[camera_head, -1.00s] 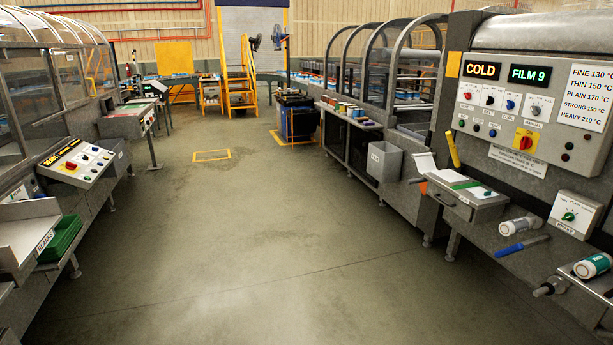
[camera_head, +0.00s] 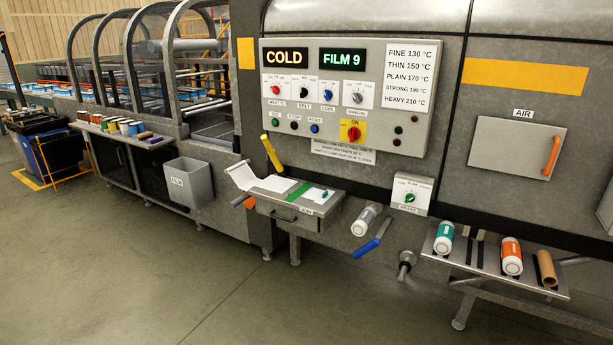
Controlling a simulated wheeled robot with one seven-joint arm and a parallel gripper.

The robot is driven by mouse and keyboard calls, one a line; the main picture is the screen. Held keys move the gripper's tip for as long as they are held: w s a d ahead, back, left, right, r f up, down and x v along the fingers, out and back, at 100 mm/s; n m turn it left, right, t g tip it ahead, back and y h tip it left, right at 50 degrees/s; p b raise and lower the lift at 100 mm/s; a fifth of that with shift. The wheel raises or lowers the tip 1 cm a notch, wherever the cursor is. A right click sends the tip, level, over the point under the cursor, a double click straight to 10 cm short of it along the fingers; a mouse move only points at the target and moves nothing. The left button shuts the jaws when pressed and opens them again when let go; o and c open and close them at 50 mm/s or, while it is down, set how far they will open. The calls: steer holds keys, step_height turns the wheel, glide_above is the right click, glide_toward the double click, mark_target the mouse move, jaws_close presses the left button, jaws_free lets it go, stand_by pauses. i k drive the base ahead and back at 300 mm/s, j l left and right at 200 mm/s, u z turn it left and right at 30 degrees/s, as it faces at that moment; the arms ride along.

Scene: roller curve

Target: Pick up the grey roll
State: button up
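A pale grey roll with a white end (camera_head: 365,220) lies tilted on the machine's front, right of the small drawer box and above a blue-handled lever. It is the only greyish roll that I can make out. A teal roll (camera_head: 444,238), an orange roll (camera_head: 511,256) and a bare brown tube (camera_head: 546,268) rest on the sloping metal rack (camera_head: 490,268) at the right. My gripper is not in view.
The blue lever (camera_head: 370,244) and a metal spindle (camera_head: 406,264) jut out near the grey roll. The drawer box (camera_head: 296,207) and a grey FILM bin (camera_head: 188,182) stand further left. Several small coloured rolls (camera_head: 115,126) line a shelf. The floor (camera_head: 240,300) in front is clear.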

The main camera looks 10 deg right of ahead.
mark_target(364, 221)
steer(key=i+l+z, duration=0.1)
steer(key=i+z, duration=0.15)
steer(key=i, duration=0.3)
steer(key=i+z, duration=0.3)
steer(key=i, duration=0.25)
steer(key=i+l+u, duration=0.2)
steer(key=i+u, duration=0.25)
steer(key=i, duration=0.15)
steer(key=i+l+u, duration=0.9)
steer(key=i+l, duration=0.05)
steer(key=i, duration=0.05)
